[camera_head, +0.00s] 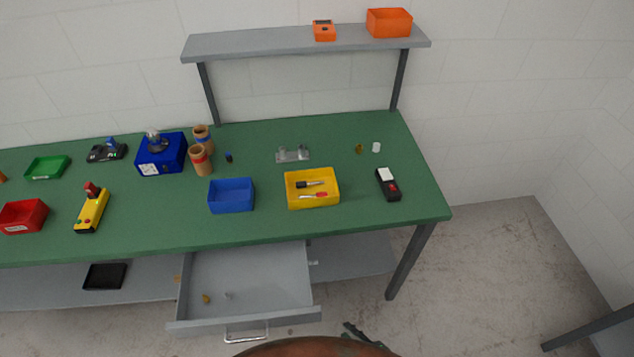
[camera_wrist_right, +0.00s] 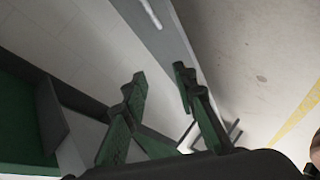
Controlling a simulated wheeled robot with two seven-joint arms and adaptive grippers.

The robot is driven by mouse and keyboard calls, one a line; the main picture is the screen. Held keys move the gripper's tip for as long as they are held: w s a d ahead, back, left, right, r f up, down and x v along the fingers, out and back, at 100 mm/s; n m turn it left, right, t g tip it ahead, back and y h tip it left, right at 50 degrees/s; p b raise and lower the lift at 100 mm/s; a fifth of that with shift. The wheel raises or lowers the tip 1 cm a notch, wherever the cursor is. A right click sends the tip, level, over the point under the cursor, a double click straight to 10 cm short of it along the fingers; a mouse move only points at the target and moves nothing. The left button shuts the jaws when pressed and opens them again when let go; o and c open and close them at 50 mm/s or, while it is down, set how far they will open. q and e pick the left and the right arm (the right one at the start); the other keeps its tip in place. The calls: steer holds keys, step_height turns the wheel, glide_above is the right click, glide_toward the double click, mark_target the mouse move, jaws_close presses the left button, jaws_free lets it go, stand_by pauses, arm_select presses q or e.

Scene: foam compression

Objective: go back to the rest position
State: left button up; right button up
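My right gripper (camera_head: 362,338) shows at the bottom edge of the head view, in front of the bench and right of the open drawer. In the right wrist view its two green-and-black fingers (camera_wrist_right: 160,76) stand apart with nothing between them, so it is open and empty. It touches nothing that I can see. My left gripper is not in view.
The green bench (camera_head: 375,230) carries a yellow bin (camera_head: 289,203) with tools, a blue bin (camera_head: 231,195) and other items. The grey drawer (camera_head: 245,265) is pulled out, with small pieces inside. Bare floor (camera_head: 480,270) lies to the right.

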steer(key=s+d+f+m+g+h, duration=0.2)
steer(key=s+d+f+m+h, duration=0.1)
steer(key=s+d+f+m, duration=0.4)
steer(key=s+d+f+m+g+h, duration=0.1)
steer(key=s+d+f+m+h, duration=0.2)
steer(key=d+f, duration=0.6)
steer(key=s+d+f+m+g, duration=0.2)
steer(key=s+f, duration=0.1)
steer(key=s, duration=0.5)
steer(key=s+d+f+m+g+h, duration=0.1)
steer(key=s+d+f+m+g, duration=0.1)
steer(key=s, duration=0.7)
steer(key=s+d+f+m+g+h, duration=0.1)
steer(key=s+f+m, duration=0.3)
steer(key=s, duration=0.4)
steer(key=shift+s+d+g, duration=0.15)
steer(key=shift+d+g, duration=0.35)
steer(key=shift+d, duration=0.1)
